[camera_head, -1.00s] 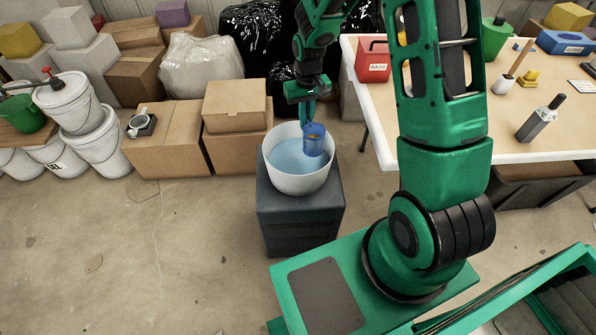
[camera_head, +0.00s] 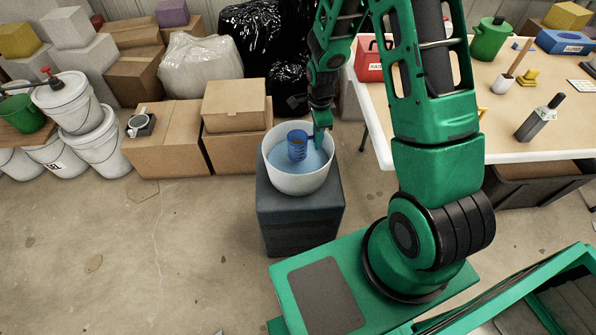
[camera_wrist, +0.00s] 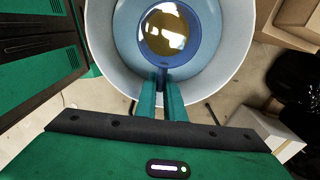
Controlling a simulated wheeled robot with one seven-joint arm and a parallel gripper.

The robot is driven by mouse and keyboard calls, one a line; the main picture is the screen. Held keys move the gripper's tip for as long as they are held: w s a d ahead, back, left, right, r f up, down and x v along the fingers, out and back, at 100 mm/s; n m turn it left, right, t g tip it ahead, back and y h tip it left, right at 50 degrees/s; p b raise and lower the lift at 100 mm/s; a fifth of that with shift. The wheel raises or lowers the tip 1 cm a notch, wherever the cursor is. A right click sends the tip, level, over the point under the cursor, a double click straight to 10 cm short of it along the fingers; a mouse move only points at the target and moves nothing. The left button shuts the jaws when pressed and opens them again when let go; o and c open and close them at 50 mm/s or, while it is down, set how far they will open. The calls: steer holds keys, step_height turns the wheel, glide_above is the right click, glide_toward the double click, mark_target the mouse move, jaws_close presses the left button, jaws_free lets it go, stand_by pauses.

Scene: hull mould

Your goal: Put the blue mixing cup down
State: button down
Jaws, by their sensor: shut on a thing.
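The blue mixing cup (camera_head: 297,146) is upright inside the white round tub (camera_head: 298,186), over or in its blue liquid. I cannot tell whether its base touches the tub's bottom. In the wrist view the cup (camera_wrist: 162,63) shows from above with shiny amber-brown contents. My gripper (camera_head: 318,140) comes down inside the tub's right side. In the wrist view its two green fingers (camera_wrist: 161,88) are close together at the cup's near side, shut on it. The exact gripped part is hard to see.
The tub stands on a dark grey block (camera_head: 300,222). Cardboard boxes (camera_head: 236,110) are to its left and black bags (camera_head: 290,85) behind. A work table (camera_head: 440,130) with tools and containers is at the right. Floor at the front left is clear.

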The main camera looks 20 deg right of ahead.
steer(key=shift+s+f+m, duration=0.15)
steer(key=shift+f+m, duration=0.1)
steer(key=shift+m, duration=0.35)
steer(key=shift+d+f, duration=0.1)
steer(key=shift+f, duration=4.8)
steer(key=shift+f, duration=0.1)
steer(key=c, duration=1.8)
jaws_free()
steer(key=shift+c, duration=0.2)
